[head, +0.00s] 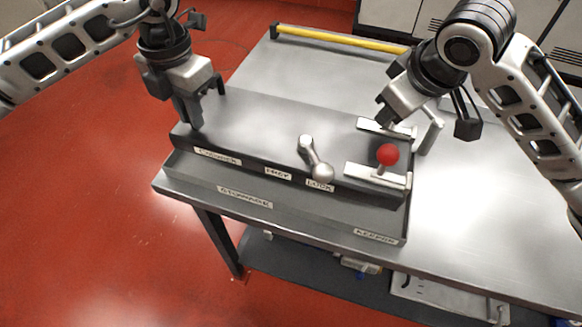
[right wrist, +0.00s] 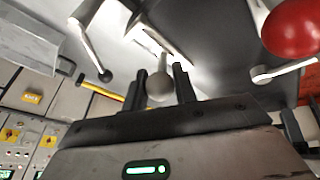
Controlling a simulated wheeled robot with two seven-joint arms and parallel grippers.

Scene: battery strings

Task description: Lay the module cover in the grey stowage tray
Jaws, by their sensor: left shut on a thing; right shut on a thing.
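The grey stowage tray (head: 300,222) is the long shallow trough along the front of the bench, labelled STOWAGE; it looks empty. Behind it is a raised dark grey housing with a broad flat top (head: 265,118). I cannot tell whether this top is the module cover; no separate cover shows clearly. My left gripper (head: 205,103) is shut at the housing's left end, apparently on its edge; the contact is partly hidden. My right gripper (head: 384,121) is shut on a grey ball knob, seen between the fingers (right wrist: 160,88) in the right wrist view, by the rear white latch plate (head: 368,125).
A red ball knob (head: 387,154) stands on the front white plate (head: 360,171). A grey lever (head: 311,155) with a ball end leans over the LOCK label. A yellow bar (head: 340,39) lines the bench's far edge. The bench top right (head: 480,200) is clear.

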